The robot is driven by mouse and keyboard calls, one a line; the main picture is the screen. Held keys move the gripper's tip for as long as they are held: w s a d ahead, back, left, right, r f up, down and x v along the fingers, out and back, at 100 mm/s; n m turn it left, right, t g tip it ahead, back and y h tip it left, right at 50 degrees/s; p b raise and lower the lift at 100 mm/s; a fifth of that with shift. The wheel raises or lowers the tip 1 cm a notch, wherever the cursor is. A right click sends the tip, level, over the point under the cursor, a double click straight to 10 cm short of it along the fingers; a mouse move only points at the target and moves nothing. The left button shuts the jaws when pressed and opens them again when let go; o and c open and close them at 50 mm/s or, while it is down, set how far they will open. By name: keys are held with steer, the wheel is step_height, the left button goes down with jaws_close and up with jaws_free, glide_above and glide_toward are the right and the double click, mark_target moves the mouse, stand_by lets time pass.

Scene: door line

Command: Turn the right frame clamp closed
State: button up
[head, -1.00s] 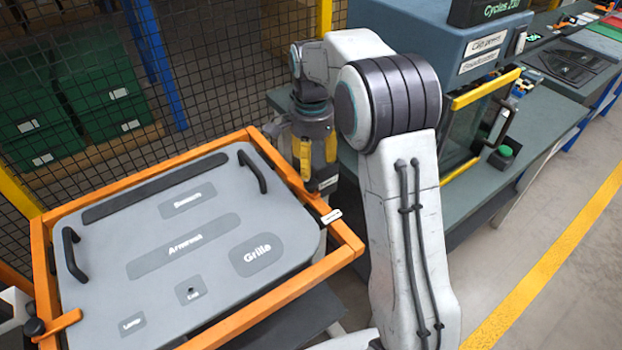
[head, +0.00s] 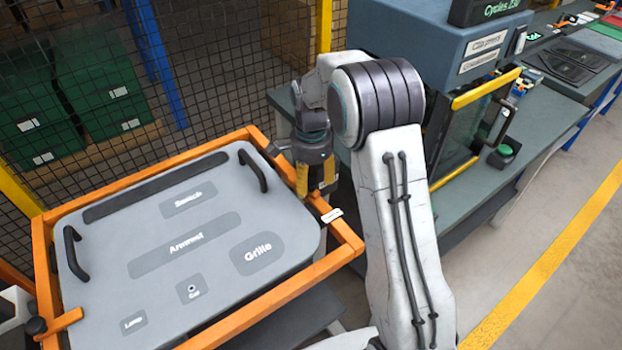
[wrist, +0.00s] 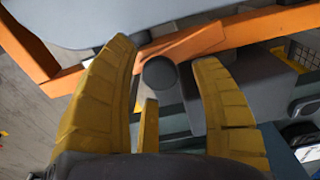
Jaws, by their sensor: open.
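The right frame clamp shows in the wrist view as an orange bar (wrist: 190,46) with a round black knob (wrist: 160,73). The bar lies at an angle beside the orange frame (wrist: 265,25). My gripper (wrist: 167,80) is open, its yellow fingers on either side of the knob in this view. I cannot tell whether they touch it. In the head view my gripper (head: 316,190) points down at the right side of the orange frame (head: 343,240) and hides most of the clamp. A small white label (head: 331,215) sits beside it.
The grey panel (head: 215,240), with labelled recesses and black handles, fills the frame. Another orange clamp (head: 62,320) with a black knob is at the lower left. A mesh fence (head: 225,70) stands behind. The blue-grey machine (head: 440,45) and its bench are at the right.

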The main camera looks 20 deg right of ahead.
steer(key=shift+f, duration=0.25)
steer(key=shift+o, duration=0.2)
jaws_close()
stand_by(0.4)
